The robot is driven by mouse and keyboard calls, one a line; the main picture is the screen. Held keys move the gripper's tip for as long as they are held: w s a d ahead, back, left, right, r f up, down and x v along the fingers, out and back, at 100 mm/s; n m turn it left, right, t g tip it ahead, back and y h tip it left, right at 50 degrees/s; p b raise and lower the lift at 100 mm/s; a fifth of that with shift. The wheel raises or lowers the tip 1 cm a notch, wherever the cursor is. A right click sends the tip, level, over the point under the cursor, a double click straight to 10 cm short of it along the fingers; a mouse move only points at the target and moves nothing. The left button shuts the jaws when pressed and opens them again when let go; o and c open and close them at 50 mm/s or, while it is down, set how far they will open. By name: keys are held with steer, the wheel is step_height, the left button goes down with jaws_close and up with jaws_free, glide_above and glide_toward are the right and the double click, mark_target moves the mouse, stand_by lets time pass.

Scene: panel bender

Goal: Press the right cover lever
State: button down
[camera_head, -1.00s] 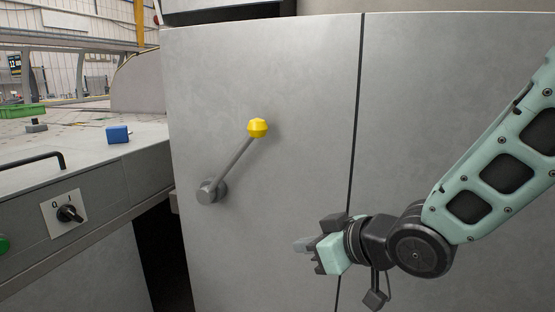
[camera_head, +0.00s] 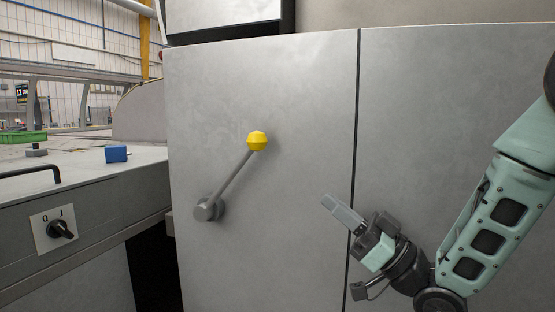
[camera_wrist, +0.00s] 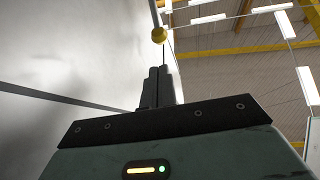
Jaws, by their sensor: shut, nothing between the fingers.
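The cover lever is a grey rod (camera_head: 233,178) with a yellow knob (camera_head: 257,141), mounted on a round grey pivot on the cabinet's left panel. The rod slants up and to the right from the pivot. The knob also shows near the top of the wrist view (camera_wrist: 158,34), beyond my fingertips. My gripper (camera_head: 330,201) is shut and empty, to the right of and below the knob, apart from it. Its fingers point up and to the left. The shut fingers (camera_wrist: 157,72) also show in the wrist view.
The grey cabinet panel (camera_head: 290,90) has a dark vertical seam (camera_head: 355,120) behind my gripper. At left, a machine table carries a blue block (camera_head: 116,154), a green tray (camera_head: 22,138) and a rotary switch (camera_head: 61,229). Space between gripper and knob looks clear.

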mark_target(265, 147)
steer(key=p+x, duration=0.3)
steer(key=x, duration=1.1)
steer(key=shift+r+p, duration=0.1)
steer(key=shift+p, duration=0.25)
steer(key=shift+r, duration=0.1)
